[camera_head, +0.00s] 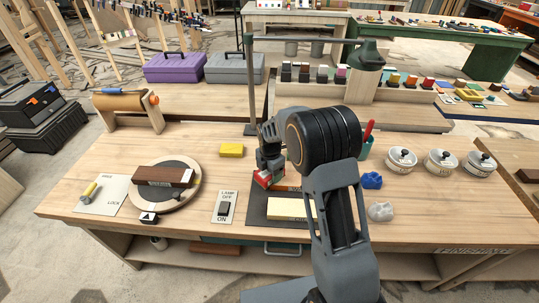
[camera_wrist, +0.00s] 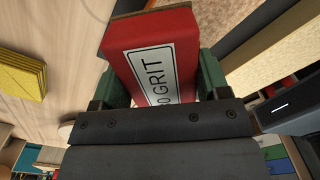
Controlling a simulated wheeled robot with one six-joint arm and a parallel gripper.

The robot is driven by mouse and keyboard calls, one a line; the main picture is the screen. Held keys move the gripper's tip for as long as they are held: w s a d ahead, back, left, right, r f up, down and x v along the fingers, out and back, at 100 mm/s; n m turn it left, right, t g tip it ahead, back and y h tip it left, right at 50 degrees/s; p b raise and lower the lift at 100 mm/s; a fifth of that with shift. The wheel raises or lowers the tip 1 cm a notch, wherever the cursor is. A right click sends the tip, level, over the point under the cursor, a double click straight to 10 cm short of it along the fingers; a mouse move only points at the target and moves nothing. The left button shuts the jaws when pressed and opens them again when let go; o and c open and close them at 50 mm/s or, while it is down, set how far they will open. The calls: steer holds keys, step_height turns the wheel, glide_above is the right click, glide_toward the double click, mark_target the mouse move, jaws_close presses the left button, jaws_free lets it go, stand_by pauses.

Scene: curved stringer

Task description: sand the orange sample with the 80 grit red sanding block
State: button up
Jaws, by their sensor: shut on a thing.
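My gripper (camera_head: 268,172) is low over the dark mat (camera_head: 256,213) in the middle of the bench. It is shut on a red sanding block (camera_head: 262,182). In the wrist view, the red block (camera_wrist: 150,50) sits between the green fingers (camera_wrist: 160,85), and its white label reads "0 GRIT" with the front part cut off. An orange strip, seemingly the orange sample (camera_head: 287,188), shows just right of the block at the mat's back, partly hidden by my arm. I cannot tell whether the block touches it. A pale sample (camera_head: 290,208) lies in front.
A yellow block (camera_head: 231,150) lies behind and left of my gripper. A lamp switch plate (camera_head: 226,207) and a turntable with a dark wooden block (camera_head: 164,175) are left. Blue (camera_head: 371,180) and grey (camera_head: 380,211) lumps and lidded pots (camera_head: 441,161) are right. A lamp post (camera_head: 250,85) stands behind.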

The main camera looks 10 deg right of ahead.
step_height(320, 180, up, 3)
steer(key=shift+s+d+r+p, duration=0.1)
steer(key=shift+p, duration=0.35)
steer(key=shift+r+p, duration=0.55)
steer(key=shift+r, duration=0.2)
steer(key=shift+r+p, duration=1.05)
steer(key=shift+r, duration=0.6)
